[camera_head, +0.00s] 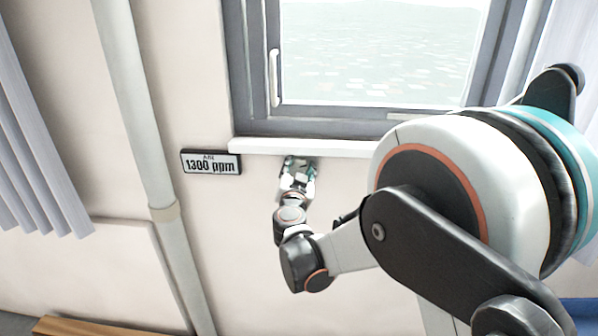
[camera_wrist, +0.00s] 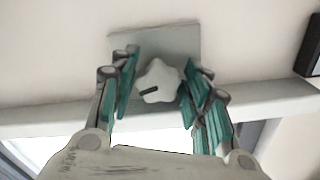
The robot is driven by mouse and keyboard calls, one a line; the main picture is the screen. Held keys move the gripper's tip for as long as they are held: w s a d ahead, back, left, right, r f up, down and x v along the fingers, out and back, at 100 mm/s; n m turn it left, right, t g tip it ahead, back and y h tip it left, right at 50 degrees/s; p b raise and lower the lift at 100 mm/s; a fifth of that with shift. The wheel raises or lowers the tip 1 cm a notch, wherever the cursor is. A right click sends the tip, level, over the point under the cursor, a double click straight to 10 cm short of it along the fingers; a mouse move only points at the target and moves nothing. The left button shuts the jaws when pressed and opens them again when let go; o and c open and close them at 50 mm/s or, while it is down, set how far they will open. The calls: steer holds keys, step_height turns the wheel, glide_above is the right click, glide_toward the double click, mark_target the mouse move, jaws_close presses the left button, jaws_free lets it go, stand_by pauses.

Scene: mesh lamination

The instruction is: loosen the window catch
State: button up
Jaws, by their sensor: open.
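A white star-shaped knob (camera_wrist: 158,84) with a dark mark sits on a square grey plate (camera_wrist: 180,40) on the wall, just by the sill. My gripper (camera_wrist: 160,70) is open, with one teal-padded finger on each side of the knob; a gap shows on both sides. In the head view, my gripper (camera_head: 298,168) is at the wall just below the sill and hides most of the plate and the knob. The window (camera_head: 375,55) above has a dark grey frame and a white upright handle (camera_head: 273,77) at its left.
The white sill (camera_head: 310,147) juts out just above my gripper; it also shows in the wrist view (camera_wrist: 275,103). A pipe (camera_head: 145,130) and blinds (camera_head: 35,150) are farther left.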

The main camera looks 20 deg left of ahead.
steer(key=c, duration=0.8)
steer(key=shift+n, duration=0.3)
steer(key=n, duration=0.3)
steer(key=shift+d+n, duration=0.15)
steer(key=shift+n, duration=2.45)
